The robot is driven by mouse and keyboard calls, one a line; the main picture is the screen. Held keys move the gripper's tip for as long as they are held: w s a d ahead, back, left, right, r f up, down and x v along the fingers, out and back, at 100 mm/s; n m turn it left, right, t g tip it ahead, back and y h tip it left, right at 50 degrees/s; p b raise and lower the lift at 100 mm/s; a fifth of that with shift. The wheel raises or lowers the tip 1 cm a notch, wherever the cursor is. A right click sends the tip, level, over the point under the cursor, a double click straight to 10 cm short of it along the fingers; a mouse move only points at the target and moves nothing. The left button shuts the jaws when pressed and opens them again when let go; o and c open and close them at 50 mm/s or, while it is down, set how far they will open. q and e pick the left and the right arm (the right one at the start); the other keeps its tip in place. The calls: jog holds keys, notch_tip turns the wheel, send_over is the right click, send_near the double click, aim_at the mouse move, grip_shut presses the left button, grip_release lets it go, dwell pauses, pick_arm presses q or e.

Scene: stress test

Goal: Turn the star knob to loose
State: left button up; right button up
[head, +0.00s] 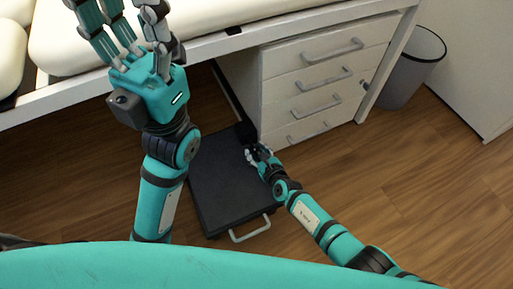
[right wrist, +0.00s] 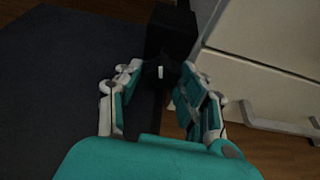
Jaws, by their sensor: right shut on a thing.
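The star knob (right wrist: 160,73) is dark with a small white mark. In the right wrist view it sits against a black upright block (right wrist: 170,32), between the fingertips of my right gripper (right wrist: 159,77). Its outline is hard to make out in the dark. In the head view my right gripper (head: 258,154) is low, at the black block (head: 245,131) by the drawer unit, and its fingers hide most of the knob. It is shut on the knob. My left gripper (head: 124,32) is raised over the white bed edge, its fingers spread and empty.
A flat black platform (head: 220,185) with a silver handle (head: 250,230) lies on the wood floor. A white drawer unit (head: 315,85) stands right beside the block. A grey bin (head: 408,75) stands further right. The floor at lower right is clear.

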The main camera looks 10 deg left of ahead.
jog(key=shift+s+f+n+t+h+p, duration=0.1)
jog(key=shift+n+t+h+p, duration=0.55)
jog(key=shift+n, duration=0.65)
jog(key=o, duration=1.1)
jog(key=shift+o, duration=0.2)
jog(key=shift+s, duration=0.1)
jog(key=shift+s+d+r, duration=0.2)
jog(key=shift+s, duration=0.4)
jog(key=v, duration=1)
jog(key=shift+s+d+r, duration=0.1)
jog(key=shift+d+r, duration=0.05)
jog(key=shift+r, duration=0.2)
